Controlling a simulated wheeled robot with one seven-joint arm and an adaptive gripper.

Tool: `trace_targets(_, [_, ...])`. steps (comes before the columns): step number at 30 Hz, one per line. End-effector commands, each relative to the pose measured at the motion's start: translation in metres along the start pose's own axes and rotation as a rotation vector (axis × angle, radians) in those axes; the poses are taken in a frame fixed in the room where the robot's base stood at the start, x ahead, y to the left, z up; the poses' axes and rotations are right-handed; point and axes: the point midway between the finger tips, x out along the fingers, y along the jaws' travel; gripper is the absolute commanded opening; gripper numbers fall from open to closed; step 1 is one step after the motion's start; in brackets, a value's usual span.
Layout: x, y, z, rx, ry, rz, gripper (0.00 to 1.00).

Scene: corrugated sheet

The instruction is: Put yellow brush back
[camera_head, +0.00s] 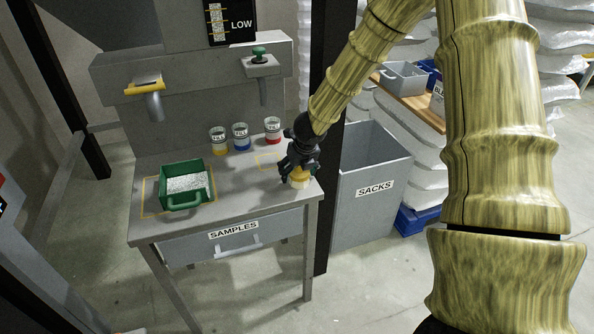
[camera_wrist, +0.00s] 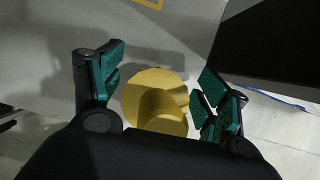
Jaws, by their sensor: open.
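The yellow brush (camera_head: 299,177) stands near the right front corner of the grey table (camera_head: 255,198). In the wrist view the brush (camera_wrist: 155,100) shows as a round yellow shape between the finger pads. My gripper (camera_head: 298,165) is over the brush from above, and its fingers are open on either side of it. The wrist view shows my gripper's (camera_wrist: 160,90) left pad apart from the brush and the right pad close beside it; I cannot tell if that one touches. A yellow outlined square (camera_head: 268,160) is marked on the table behind my gripper.
A green bin (camera_head: 183,201) of white granules stands at the table's left. Three cups with yellow (camera_head: 219,141), blue (camera_head: 241,137) and red (camera_head: 272,131) bands stand at the back. A grey SACKS bin (camera_head: 372,205) is right of the table, beyond a dark post.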

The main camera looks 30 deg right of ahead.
Motion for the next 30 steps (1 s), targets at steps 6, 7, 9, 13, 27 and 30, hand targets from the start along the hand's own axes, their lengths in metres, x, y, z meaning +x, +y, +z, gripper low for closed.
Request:
trace_targets(6, [-0.005, 0.0, 0.002, 0.0, -0.001, 0.0, 0.75])
trace_targets(7, [-0.008, 0.0, 0.002, 0.0, -0.001, 0.001, 0.75])
trace_targets(9, [-0.016, 0.0, 0.002, 0.0, -0.001, 0.0, 0.75])
trace_targets(13, [-0.037, 0.0, 0.003, 0.0, -0.002, 0.0, 0.75])
trace_targets(27, [-0.107, 0.0, 0.002, 0.001, -0.002, 0.001, 0.75])
trace_targets(30, [-0.115, 0.0, 0.001, 0.001, -0.001, 0.0, 0.75])
